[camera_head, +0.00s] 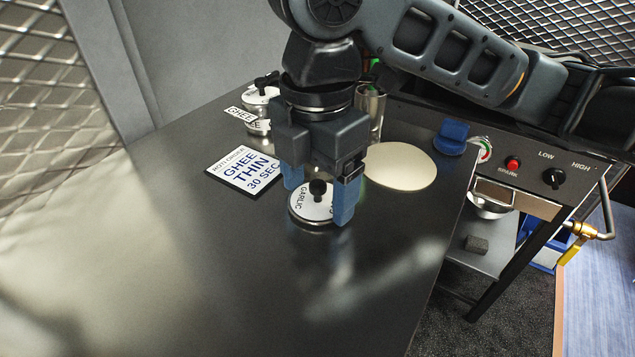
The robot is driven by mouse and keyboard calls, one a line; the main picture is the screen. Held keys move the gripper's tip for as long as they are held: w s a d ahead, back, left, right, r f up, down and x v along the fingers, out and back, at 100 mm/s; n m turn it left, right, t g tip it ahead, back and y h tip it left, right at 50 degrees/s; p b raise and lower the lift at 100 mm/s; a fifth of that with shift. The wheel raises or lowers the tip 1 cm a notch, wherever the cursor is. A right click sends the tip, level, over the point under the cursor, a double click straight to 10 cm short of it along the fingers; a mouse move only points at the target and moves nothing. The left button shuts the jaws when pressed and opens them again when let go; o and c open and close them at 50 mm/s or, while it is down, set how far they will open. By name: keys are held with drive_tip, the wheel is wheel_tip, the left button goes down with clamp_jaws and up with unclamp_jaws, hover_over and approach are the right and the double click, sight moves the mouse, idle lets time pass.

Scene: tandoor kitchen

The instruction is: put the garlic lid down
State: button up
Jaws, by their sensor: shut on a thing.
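The garlic lid (307,208) is a round white-topped disc with a metal rim, a black knob and the word GARLIC. My gripper (318,200) points down over it, with one blue finger at its left and one at its right, shut on the lid. The lid looks level and is at or just above the dark metal table top (230,260); I cannot tell whether it touches. Part of its right edge is hidden by the right finger.
The table's front and left are clear.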

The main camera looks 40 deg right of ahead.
sight(318, 183)
drive_tip(key=shift+f, duration=0.15)
drive_tip(key=o, duration=1)
drive_tip(key=shift+c, duration=0.2)
wheel_tip(318, 183, up, 12)
drive_tip(key=p, duration=0.2)
drive_tip(key=shift+r+p, duration=0.2)
drive_tip(key=shift+p, duration=0.1)
